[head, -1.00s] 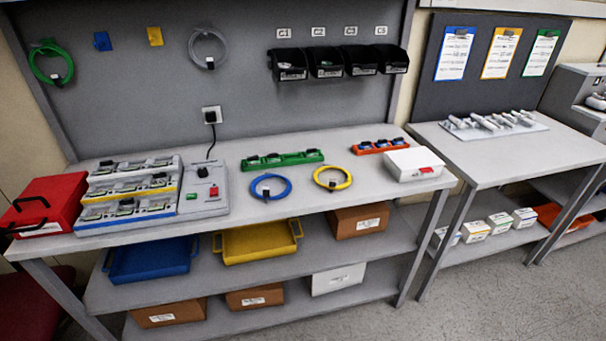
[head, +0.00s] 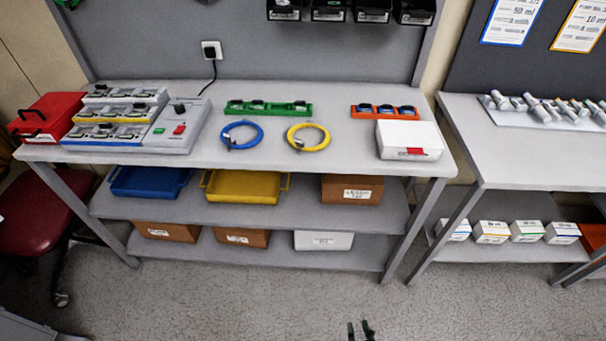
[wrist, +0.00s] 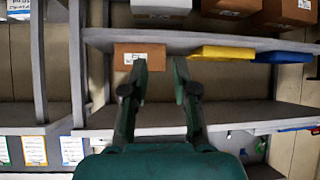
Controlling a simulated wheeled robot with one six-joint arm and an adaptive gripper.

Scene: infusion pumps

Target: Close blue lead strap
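The blue lead (head: 258,128) lies as a flat coil on the workbench, left of the middle. Its dark strap (head: 230,142) sits at the left side of the coil; whether it is open or closed is too small to tell. My gripper (head: 362,328) shows only at the bottom edge of the head view, low in front of the bench and far from the lead. In the wrist view my gripper (wrist: 157,66) is open, with nothing between its fingers. The blue lead cannot be made out there.
A yellow coiled lead (head: 325,136) lies right of the blue one. Behind are a green holder (head: 268,108) and an orange holder (head: 385,111). A white box (head: 408,140) stands at right, a grey control box (head: 178,128) at left. Bare bench (head: 350,150) surrounds the leads.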

